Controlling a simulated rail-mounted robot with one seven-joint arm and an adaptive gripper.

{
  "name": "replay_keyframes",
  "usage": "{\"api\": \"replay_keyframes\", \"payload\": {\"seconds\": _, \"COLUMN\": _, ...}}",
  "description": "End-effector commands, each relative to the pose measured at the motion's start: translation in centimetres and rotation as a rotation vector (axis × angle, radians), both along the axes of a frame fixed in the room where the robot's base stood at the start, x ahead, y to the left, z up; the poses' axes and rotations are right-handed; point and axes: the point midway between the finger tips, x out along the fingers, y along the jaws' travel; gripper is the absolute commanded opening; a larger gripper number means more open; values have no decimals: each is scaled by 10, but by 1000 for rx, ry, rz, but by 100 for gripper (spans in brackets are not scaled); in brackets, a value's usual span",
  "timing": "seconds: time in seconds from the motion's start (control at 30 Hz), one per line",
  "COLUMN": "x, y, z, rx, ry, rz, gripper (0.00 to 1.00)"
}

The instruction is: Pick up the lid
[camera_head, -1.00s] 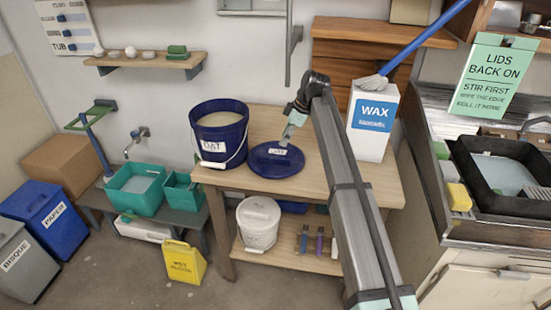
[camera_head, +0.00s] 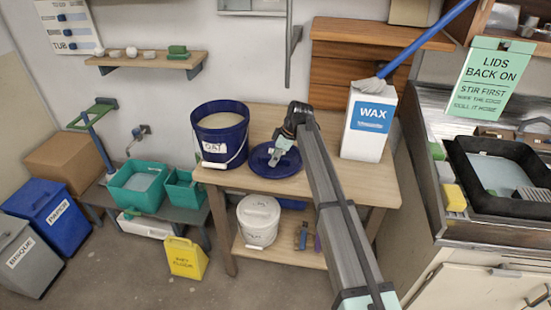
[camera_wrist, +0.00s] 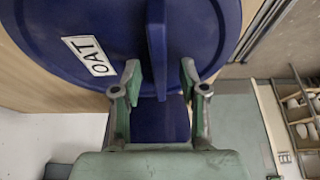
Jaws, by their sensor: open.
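The lid (camera_head: 263,169) is a round dark blue disc lying on the wooden table, right of the blue bucket (camera_head: 222,150). In the wrist view the lid (camera_wrist: 60,30) fills the upper left, with a white OAT label (camera_wrist: 90,55) and an upright blue ridge-like handle (camera_wrist: 156,40) in its middle. My gripper (camera_head: 277,154) is over the lid. In the wrist view the open fingers of my gripper (camera_wrist: 160,76) stand on both sides of the handle's near end, with gaps visible. Whether they reach down to its height is hard to tell.
A white WAX box (camera_head: 368,125) with a brush on top stands right of my arm. A white lidded bucket (camera_head: 259,221) and small bottles (camera_head: 303,237) sit on the shelf below. The table (camera_head: 350,184) is clear in front of the box.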

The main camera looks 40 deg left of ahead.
Motion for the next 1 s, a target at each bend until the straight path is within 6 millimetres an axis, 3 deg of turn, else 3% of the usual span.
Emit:
{"api": "replay_keyframes", "payload": {"seconds": 0.17, "x": 0, "y": 0, "z": 0, "rx": 0, "ry": -1, "rz": 0, "gripper": 43}}
{"api": "replay_keyframes", "payload": {"seconds": 0.2, "x": 0, "y": 0, "z": 0, "rx": 0, "ry": 0, "rz": 0, "gripper": 29}}
{"api": "replay_keyframes", "payload": {"seconds": 0.3, "x": 0, "y": 0, "z": 0, "rx": 0, "ry": 0, "rz": 0, "gripper": 0}}
{"api": "replay_keyframes", "payload": {"seconds": 0.73, "x": 1, "y": 0, "z": 1, "rx": 0, "ry": 0, "rz": -1, "gripper": 0}}
{"api": "replay_keyframes", "payload": {"seconds": 1.0, "x": 3, "y": -5, "z": 17, "rx": 0, "ry": 0, "rz": -7, "gripper": 0}}
